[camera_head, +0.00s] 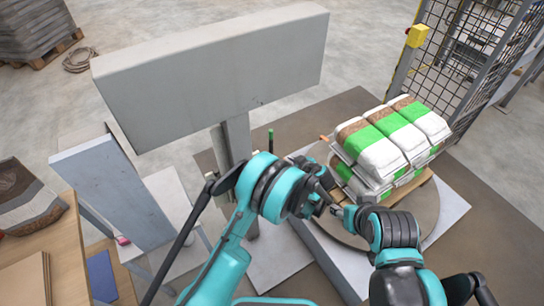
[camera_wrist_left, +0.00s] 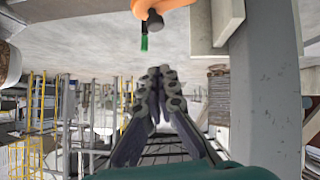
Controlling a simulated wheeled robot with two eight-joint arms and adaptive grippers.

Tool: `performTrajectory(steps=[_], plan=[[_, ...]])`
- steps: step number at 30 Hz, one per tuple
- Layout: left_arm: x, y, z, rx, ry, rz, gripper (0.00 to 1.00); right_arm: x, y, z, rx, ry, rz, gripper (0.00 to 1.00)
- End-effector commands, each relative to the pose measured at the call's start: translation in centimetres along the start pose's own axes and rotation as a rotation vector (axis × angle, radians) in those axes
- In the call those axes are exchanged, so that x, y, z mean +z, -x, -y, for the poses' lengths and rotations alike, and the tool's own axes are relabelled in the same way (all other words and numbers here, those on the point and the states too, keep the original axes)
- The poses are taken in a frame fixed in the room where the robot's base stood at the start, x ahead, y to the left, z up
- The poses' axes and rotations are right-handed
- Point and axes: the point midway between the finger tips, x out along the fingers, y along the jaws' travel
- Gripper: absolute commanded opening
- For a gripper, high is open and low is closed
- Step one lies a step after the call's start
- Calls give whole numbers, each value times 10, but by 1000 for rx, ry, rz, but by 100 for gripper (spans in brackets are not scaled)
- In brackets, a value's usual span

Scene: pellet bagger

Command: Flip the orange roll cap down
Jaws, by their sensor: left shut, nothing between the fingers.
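An orange part (camera_wrist_left: 160,5) with a dark round end is cut off by the top edge of the left wrist view. It looks like the roll cap, but I cannot tell its angle. In the head view I cannot make out the cap clearly; my left arm covers part of the machine there. My left gripper (camera_head: 322,203) is shut and empty. Its dark fingers (camera_wrist_left: 161,72) lie together in the left wrist view, apart from the orange part. My right gripper (camera_head: 338,211) is close beside the left one in the head view, and its fingers are too small to read.
A large grey box (camera_head: 215,75) stands on a post at the back. White and green bags (camera_head: 385,150) are stacked on a pallet at the right, near a mesh fence (camera_head: 485,45). A wooden bench (camera_head: 45,245) is at the left. A thin green-tipped rod (camera_head: 270,138) stands behind my left arm.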

Motion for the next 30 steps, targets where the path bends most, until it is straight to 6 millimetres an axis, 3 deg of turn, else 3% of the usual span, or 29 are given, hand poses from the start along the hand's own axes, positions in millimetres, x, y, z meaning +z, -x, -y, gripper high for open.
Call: performTrajectory(steps=[5,18,24,30], plan=[[2,-20,0,0,4,-1,0,5,-6,0,0,0,0,50],[9,-108,1,0,2,1,0,25,-34,0,0,0,0,50],[25,-124,0,1,2,0,0,31,-43,0,0,0,0,50],[29,-128,0,1,2,-1,0,32,-44,0,0,0,0,50]])
